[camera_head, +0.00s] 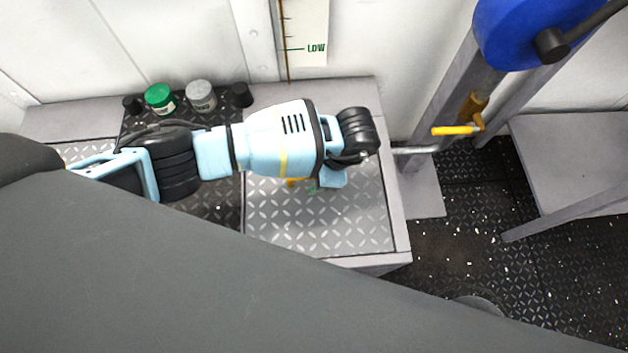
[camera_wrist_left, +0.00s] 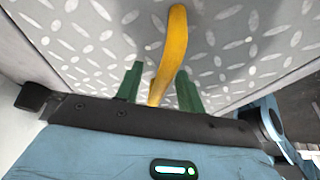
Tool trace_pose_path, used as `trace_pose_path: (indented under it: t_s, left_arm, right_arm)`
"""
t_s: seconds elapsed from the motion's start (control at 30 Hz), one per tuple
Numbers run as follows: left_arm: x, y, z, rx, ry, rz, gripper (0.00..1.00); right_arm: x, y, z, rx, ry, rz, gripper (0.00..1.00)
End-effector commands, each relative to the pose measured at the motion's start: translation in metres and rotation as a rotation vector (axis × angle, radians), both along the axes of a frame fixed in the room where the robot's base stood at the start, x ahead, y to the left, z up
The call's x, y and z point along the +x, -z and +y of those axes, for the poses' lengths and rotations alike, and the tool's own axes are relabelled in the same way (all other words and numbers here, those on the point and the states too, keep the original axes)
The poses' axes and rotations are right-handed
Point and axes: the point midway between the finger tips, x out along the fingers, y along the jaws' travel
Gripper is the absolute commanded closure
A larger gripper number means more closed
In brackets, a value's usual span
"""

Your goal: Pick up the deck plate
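The deck plate (camera_head: 320,228) is a light grey panel with a raised diamond pattern, lying flat in the top of a grey raised ledge. It also fills the upper part of the left wrist view (camera_wrist_left: 90,40). A yellow strap-like handle (camera_wrist_left: 177,35) stands on it; in the head view only a bit of the handle (camera_head: 292,182) shows under my wrist. My left gripper (camera_head: 312,188) is over the plate. In the left wrist view its two green fingers (camera_wrist_left: 159,67) are apart, one on each side of the handle, with gaps to it. My right gripper is not in view.
A green-lidded jar (camera_head: 160,97), a grey jar (camera_head: 201,95) and small black knobs stand behind my arm. A dark section lies left of the plate, partly hidden. A yellow-handled lever (camera_head: 455,131) and a blue wheel (camera_head: 530,30) are at the right. Dark floor lies beyond the ledge.

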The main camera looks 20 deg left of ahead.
Motion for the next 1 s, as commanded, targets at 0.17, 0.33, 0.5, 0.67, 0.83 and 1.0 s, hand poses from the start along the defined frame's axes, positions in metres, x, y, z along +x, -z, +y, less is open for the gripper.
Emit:
trace_pose_path:
  t_s: [0.17,0.33,0.5,0.67,0.83,1.0]
  left_arm:
    - [0.000,0.000,0.000,0.000,0.000,0.000,0.83]
    - [0.000,0.000,0.000,0.000,0.000,0.000,1.00]
    - [0.000,0.000,0.000,0.000,0.000,0.000,1.00]
    - [0.000,0.000,0.000,0.000,0.000,0.000,1.00]
    - [0.000,0.000,0.000,-0.001,0.000,0.000,1.00]
    - [0.000,0.000,0.000,-0.001,0.000,0.000,1.00]
  right_arm:
    - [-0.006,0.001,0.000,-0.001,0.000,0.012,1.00]
    - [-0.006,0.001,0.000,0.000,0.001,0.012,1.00]
    - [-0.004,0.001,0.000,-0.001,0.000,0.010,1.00]
    - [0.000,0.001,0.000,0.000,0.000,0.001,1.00]
    - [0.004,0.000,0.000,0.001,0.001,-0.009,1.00]
    - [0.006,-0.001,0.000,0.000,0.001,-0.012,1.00]
